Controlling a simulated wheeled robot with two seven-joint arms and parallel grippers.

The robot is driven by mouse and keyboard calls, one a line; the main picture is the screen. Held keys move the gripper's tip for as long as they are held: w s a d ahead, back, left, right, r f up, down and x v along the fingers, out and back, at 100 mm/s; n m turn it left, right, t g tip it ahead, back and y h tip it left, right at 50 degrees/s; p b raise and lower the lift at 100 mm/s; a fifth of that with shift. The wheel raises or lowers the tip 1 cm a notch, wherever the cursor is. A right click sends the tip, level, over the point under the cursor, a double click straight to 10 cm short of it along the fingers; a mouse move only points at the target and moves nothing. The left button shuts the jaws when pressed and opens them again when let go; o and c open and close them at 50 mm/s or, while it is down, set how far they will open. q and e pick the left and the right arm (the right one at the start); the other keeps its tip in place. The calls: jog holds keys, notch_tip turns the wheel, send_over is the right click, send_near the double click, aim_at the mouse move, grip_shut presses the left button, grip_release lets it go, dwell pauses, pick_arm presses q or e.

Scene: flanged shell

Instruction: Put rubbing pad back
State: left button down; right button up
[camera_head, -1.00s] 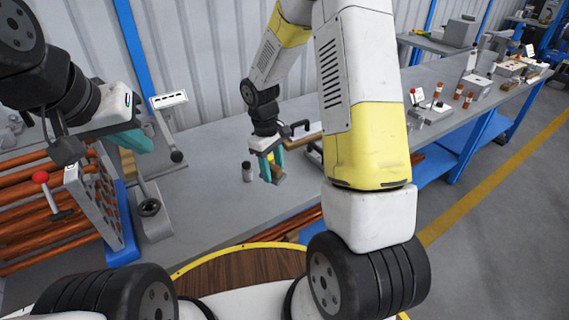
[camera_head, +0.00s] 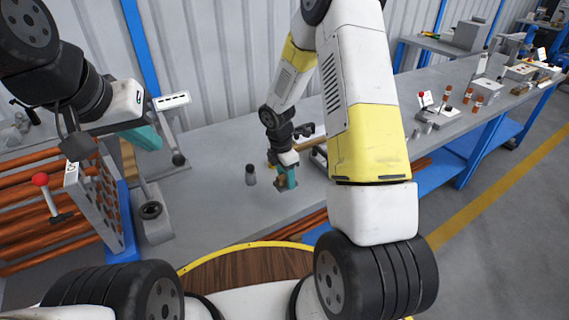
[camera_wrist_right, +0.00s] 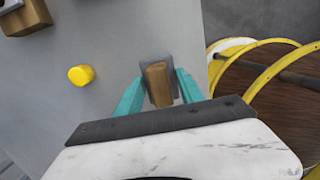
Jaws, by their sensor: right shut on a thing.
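The rubbing pad (camera_wrist_right: 158,84), a brown wooden block with a grey plate, sits between the teal fingers of my right gripper (camera_wrist_right: 160,88) in the right wrist view. That gripper is shut on it. In the head view my right gripper (camera_head: 285,180) is low over the grey workbench (camera_head: 215,205), near its front edge. The pad is small and partly hidden there, and I cannot tell whether it touches the bench. My left gripper (camera_head: 145,138) is at the left, with a teal finger showing. I cannot tell whether it is open.
A yellow round thing (camera_wrist_right: 81,75) lies on the bench, and a wooden block (camera_wrist_right: 25,17) is in the wrist view's corner. A rack with copper-coloured pipes (camera_head: 50,205) is at the left. The bench front is clear.

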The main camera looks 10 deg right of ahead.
jog(key=w+d, duration=0.2)
jog(key=shift+d+f, duration=0.1)
jog(key=shift+d, duration=0.2)
jog(key=shift+d+f, duration=0.1)
jog(key=shift+f, duration=1.7)
jog(key=shift+f, duration=0.1)
jog(key=o, duration=1.3)
